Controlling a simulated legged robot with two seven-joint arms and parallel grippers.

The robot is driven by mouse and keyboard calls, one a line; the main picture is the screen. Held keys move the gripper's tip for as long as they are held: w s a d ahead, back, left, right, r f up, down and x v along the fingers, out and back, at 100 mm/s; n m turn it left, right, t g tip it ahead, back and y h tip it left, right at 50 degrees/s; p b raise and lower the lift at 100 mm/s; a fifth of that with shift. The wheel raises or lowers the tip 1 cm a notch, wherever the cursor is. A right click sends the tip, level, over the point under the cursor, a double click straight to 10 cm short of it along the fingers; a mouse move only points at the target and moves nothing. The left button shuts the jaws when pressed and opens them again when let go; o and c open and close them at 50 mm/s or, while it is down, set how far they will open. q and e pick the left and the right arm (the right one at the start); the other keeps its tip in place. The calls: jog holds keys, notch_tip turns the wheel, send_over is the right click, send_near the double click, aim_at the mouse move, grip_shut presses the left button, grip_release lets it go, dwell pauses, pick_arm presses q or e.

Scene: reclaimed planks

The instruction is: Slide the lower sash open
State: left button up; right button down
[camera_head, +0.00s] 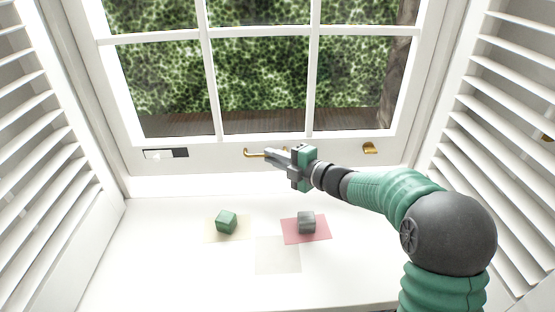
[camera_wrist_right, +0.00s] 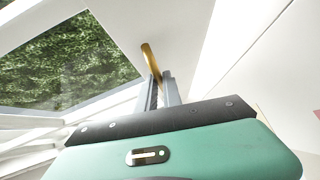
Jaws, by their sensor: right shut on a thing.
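The lower sash (camera_head: 225,148) is a white window frame with panes divided by white bars, and green foliage shows through the glass. A brass handle (camera_head: 249,153) is on its bottom rail near the middle. My right gripper (camera_head: 270,154) reaches in from the right and is shut on the handle. In the right wrist view, the brass handle (camera_wrist_right: 149,58) stands between the two grey fingers (camera_wrist_right: 159,82); the gripped part is partly hidden. I cannot tell whether the sash is raised. My left gripper is not in view.
A black-and-white plate (camera_head: 180,153) and a brass fitting (camera_head: 370,148) are on the rail. White louvred shutters flank both sides.

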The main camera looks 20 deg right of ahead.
notch_tip(320, 180, up, 12)
jog(key=p, duration=0.7)
jog(key=shift+f, duration=0.15)
jog(key=c, duration=1.5)
grip_release()
jog(key=p+v, duration=0.2)
jog(key=v, duration=1.5)
jog(key=shift+p, duration=0.4)
